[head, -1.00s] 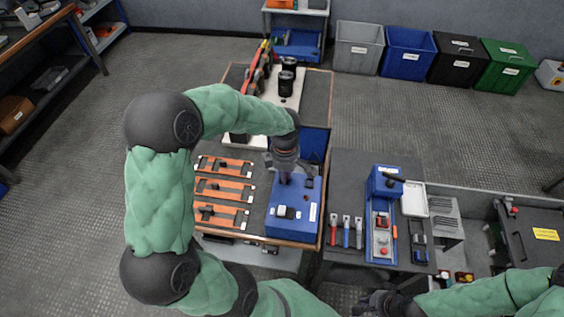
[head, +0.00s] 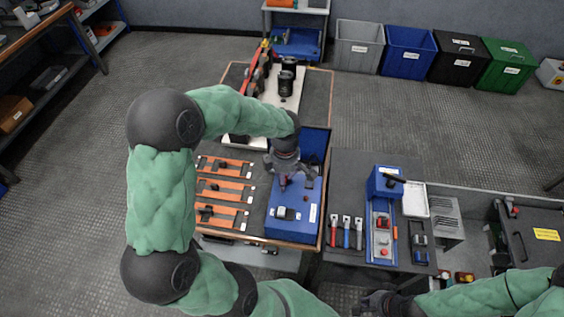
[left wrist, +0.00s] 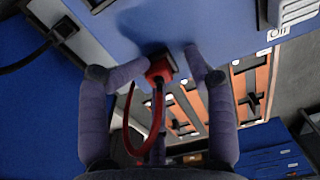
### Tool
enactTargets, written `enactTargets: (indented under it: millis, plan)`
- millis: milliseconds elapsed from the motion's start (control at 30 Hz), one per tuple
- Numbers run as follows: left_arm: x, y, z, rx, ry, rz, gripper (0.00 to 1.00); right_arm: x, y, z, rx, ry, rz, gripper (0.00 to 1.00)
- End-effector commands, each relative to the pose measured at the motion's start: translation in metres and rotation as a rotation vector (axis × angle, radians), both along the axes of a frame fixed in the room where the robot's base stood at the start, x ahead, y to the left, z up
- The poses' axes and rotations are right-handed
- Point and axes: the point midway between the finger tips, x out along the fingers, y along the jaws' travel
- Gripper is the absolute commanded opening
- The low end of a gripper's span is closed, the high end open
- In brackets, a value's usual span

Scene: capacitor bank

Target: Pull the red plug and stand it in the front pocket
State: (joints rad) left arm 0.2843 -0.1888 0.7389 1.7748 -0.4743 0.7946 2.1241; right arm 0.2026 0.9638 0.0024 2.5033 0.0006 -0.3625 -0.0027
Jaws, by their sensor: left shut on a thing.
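The red plug (left wrist: 160,70) with its looping red cable (left wrist: 128,120) sits between the two fingers of my left gripper (left wrist: 166,64) in the left wrist view, close against a blue surface. I cannot tell whether it is still in a socket. In the head view my left gripper (head: 284,178) points down over the blue box (head: 275,232), with a little red showing below it. The box carries a white-and-black switch (head: 285,213) and a small dark knob (head: 307,183). I cannot make out the front pocket. My right gripper (head: 374,303) is at the bottom edge, partly cut off.
Orange trays (head: 222,190) with dark parts lie left of the box. Dark cylinders (head: 287,80) stand on a white plate behind. Right of the box are colored-handled tools (head: 346,232) and a blue stand (head: 384,182). A black cable (left wrist: 30,52) runs nearby.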

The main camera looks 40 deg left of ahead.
Motion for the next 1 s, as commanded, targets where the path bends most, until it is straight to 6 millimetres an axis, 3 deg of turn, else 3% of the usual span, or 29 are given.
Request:
enactTargets:
  millis: [233,700,1000]
  plan:
    - [-0.002,-0.001,0.01,-0.001,0.006,-0.002,0.44,0.0,0.0,0.0,0.0,0.0,0.0,0.0]
    - [0.003,0.001,0.098,0.0,-0.002,0.0,0.44,0.0,0.0,0.0,0.0,0.0,0.0,0.0]
    - [0.003,0.001,0.12,0.0,0.0,-0.001,0.44,0.0,0.0,0.0,0.0,0.0,0.0,0.0]
